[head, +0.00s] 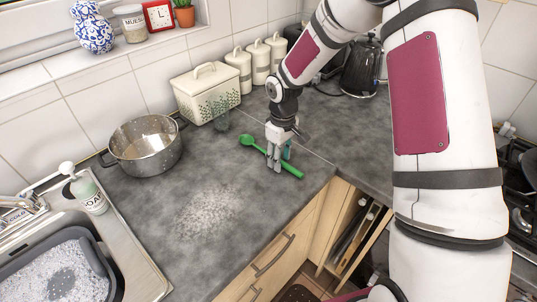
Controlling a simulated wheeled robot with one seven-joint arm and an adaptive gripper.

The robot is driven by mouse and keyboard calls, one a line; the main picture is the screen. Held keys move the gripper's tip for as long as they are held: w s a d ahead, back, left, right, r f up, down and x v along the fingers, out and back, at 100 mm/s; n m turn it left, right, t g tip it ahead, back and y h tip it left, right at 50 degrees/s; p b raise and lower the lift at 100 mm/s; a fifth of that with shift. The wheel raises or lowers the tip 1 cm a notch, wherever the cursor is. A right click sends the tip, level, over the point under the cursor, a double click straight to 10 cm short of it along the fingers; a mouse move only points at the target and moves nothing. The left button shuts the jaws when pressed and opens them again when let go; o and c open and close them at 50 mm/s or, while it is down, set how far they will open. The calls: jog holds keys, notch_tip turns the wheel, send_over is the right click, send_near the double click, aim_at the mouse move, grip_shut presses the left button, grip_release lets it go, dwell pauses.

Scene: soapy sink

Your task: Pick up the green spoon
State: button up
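The green spoon (292,171) lies slantwise on the grey worktop, its bowl at the upper left and its handle end at the lower right. My gripper (278,160) points down at the middle of the spoon. Its pale fingers cover part of the handle from this side. A teal part shows just behind the handle. I cannot tell whether the fingers touch the spoon or how far apart they are. The spoon appears to rest on the worktop.
A grey pot (146,158) stands to the left, and a patterned cream bread bin (207,98) and white canisters (258,62) at the back. A black kettle (361,70) is behind my arm. The sink (125,255) is at lower left.

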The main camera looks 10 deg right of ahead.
grip_shut()
